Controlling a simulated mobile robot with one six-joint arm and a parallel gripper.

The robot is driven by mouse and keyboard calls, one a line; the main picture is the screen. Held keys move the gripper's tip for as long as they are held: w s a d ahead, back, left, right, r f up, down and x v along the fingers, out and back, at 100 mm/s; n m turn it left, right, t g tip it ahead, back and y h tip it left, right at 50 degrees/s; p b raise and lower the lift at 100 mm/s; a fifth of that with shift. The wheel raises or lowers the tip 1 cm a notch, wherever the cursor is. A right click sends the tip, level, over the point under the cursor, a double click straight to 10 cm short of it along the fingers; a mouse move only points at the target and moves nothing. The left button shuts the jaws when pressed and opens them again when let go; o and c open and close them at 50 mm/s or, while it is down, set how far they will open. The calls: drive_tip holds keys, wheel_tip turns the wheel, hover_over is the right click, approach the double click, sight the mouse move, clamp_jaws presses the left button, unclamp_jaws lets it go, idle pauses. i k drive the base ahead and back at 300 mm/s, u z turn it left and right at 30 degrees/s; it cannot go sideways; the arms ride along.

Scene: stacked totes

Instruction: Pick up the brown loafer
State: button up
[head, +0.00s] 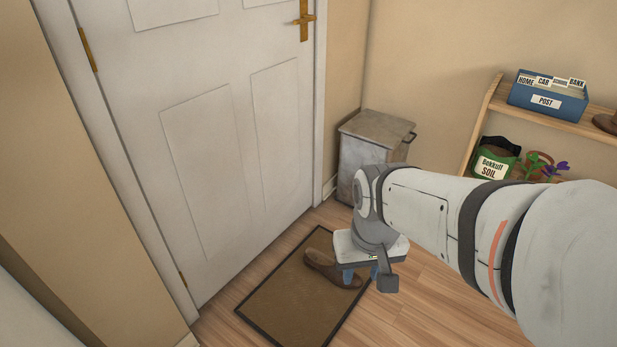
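The brown loafer (322,266) lies on the doormat (290,307) near its upper right edge, in front of the white door. My gripper (361,275) points down at the loafer's right end. The left fingertip overlaps the shoe in the picture, and the right one is just beyond the shoe's right end. Part of the loafer is hidden behind the finger and under the gripper body. I cannot tell whether the fingers press on the shoe.
A grey lidded bin (365,150) stands in the corner behind my arm. The white door (205,150) is shut. Wooden floor (425,305) around the mat is clear.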

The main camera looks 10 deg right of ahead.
sight(314, 260)
drive_tip(key=u, duration=0.1)
drive_tip(key=i, duration=0.9)
drive_tip(key=z, duration=0.1)
